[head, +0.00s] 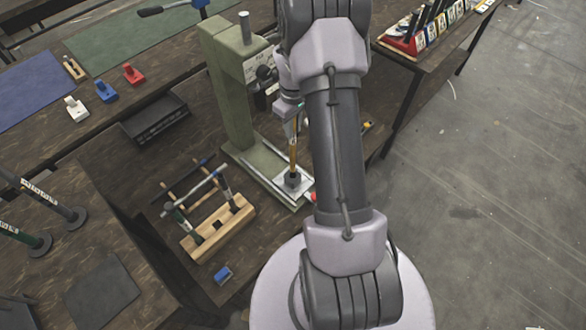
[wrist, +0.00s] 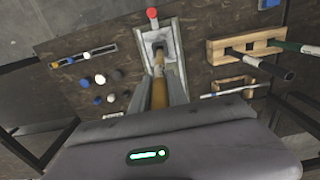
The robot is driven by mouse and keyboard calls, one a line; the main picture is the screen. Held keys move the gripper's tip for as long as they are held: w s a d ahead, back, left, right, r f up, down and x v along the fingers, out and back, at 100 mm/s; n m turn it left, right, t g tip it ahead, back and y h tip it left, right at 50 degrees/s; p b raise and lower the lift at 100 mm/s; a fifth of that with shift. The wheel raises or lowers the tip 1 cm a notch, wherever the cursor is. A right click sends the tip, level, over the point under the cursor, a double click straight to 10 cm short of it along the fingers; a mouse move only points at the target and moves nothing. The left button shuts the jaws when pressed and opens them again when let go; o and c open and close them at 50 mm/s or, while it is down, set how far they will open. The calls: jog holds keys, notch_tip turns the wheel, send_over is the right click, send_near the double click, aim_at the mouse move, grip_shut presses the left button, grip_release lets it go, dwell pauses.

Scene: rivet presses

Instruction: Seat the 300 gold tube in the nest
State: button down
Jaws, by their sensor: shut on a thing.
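The gold tube (head: 294,156) is upright in my gripper (head: 292,128), below the press head. In the wrist view the gold tube (wrist: 159,92) runs away from me between the two grey fingers of my gripper (wrist: 161,82), which are shut on it. The nest (head: 292,181) is a dark round collar on a pale plate at the press base. The tube's lower end meets the nest's mouth in the picture; I cannot tell how far inside it is. The nest (wrist: 158,45) is partly covered by the tube in the wrist view.
The green press column (head: 228,95) stands close behind my gripper. A red knob (head: 310,197) sits at the plate's front. A blue block (head: 223,275) lies in front. A black tray (head: 155,118) is farther left.

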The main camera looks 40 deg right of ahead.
aim_at(293, 146)
notch_tip(293, 146, down, 9)
jog(key=b, duration=0.3)
jog(key=shift+r, duration=0.25)
jog(key=c, duration=1.7)
grip_release()
jog(key=o, duration=0.4)
